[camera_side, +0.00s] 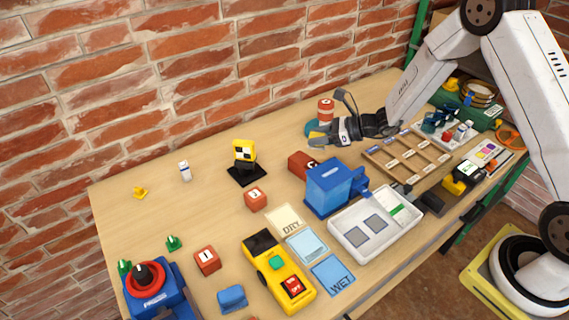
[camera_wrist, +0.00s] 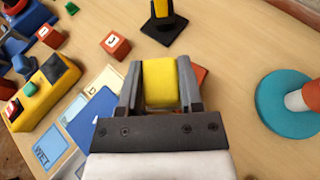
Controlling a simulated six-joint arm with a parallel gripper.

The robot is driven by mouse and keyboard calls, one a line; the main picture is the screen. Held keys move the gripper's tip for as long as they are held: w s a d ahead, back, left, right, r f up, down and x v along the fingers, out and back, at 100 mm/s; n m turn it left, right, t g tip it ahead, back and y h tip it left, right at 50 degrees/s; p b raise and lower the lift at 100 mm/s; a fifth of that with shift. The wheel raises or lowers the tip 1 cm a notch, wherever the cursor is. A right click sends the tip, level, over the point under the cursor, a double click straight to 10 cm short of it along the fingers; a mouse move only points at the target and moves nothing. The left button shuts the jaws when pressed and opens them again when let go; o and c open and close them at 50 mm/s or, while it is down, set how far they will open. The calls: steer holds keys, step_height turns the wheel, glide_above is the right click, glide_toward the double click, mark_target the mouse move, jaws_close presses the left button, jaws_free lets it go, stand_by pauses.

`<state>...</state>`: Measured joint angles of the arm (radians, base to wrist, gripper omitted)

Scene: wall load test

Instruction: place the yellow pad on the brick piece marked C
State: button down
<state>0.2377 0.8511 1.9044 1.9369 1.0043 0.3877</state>
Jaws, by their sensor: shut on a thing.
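My gripper (camera_side: 318,136) is above the table toward the back in the side view. In the wrist view my gripper (camera_wrist: 160,88) is shut on the yellow pad (camera_wrist: 160,82), which sits between its two fingers. In the side view the pad is mostly hidden by the gripper. A red brick piece (camera_side: 300,164) lies on the table below and left of the gripper, with a pale mark, probably C, partly visible. In the wrist view this brick (camera_wrist: 201,75) shows only as a red edge behind the pad and right finger. Pad and brick appear apart.
A blue box (camera_side: 330,190) stands close in front of the brick. A teal disc with an orange-white cylinder (camera_side: 325,108) is behind the gripper. A yellow-and-black block on a black base (camera_side: 245,162) and another red brick (camera_side: 255,198) stand to the left. A wooden divided tray (camera_side: 405,158) lies right.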

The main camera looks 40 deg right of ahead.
glide_above(305, 160)
steer(key=shift+s+f, duration=0.15)
steer(key=shift+f, duration=1)
steer(key=shift+s+f, duration=0.15)
steer(key=shift+f, duration=0.95)
steer(key=shift+w+f, duration=0.25)
steer(key=shift+f, duration=1.6)
steer(key=shift+f, duration=0.1)
steer(key=c, duration=0.5)
jaws_free()
steer(key=shift+c, duration=0.2)
steer(key=v, duration=1.2)
